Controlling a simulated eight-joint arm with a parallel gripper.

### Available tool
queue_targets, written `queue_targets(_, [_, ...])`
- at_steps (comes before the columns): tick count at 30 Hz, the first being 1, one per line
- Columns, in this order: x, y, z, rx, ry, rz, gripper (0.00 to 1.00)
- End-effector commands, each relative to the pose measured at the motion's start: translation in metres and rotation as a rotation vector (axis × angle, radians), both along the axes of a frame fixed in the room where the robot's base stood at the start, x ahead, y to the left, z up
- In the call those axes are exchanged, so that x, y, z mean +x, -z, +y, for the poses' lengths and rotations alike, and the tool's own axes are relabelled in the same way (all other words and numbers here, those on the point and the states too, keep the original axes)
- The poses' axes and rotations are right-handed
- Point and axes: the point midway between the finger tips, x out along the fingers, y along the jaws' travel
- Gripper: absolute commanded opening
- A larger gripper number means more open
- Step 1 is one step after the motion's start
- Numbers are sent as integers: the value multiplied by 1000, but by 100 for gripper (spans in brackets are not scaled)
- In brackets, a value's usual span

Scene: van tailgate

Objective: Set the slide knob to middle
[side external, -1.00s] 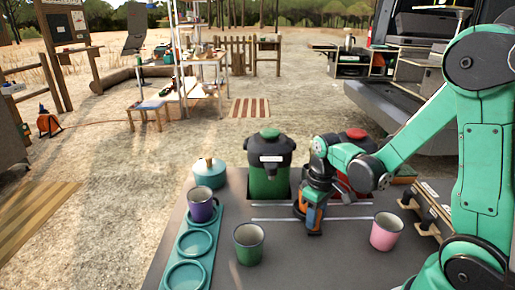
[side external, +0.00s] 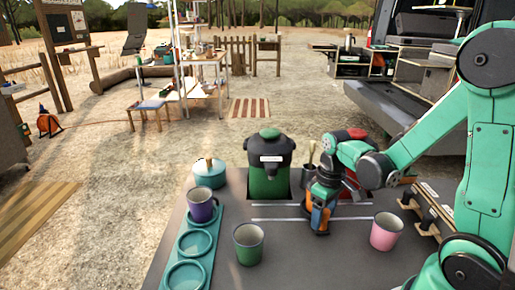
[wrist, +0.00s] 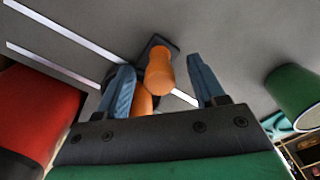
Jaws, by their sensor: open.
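An orange slide knob (wrist: 160,70) with a dark base stands on the grey tabletop in the wrist view, beside a pale slot line (wrist: 68,32). My gripper (wrist: 164,88) is open, its blue fingers on either side of the knob, with a visible gap to the right finger. A second orange piece (wrist: 142,103) shows near the left finger, partly hidden; I cannot tell what it belongs to. In the side view my gripper (side external: 319,222) is down at the front pale line (side external: 275,219), somewhat right of its middle. The fingers hide much of the knob there.
A green mug (side external: 249,246) stands left of my gripper and a pink mug (side external: 386,232) right. Green (side external: 268,178) and red (side external: 352,143) containers stand behind. A purple mug (side external: 201,206) is on the teal tray (side external: 212,245) at left. The front middle tabletop (side external: 310,265) is clear.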

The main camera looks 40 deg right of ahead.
Motion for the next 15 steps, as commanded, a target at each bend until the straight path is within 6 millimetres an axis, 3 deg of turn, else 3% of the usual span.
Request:
queue_targets(9, [0,-35,0,0,0,0,63])
queue_targets(15, [-1,-48,0,0,0,-1,63])
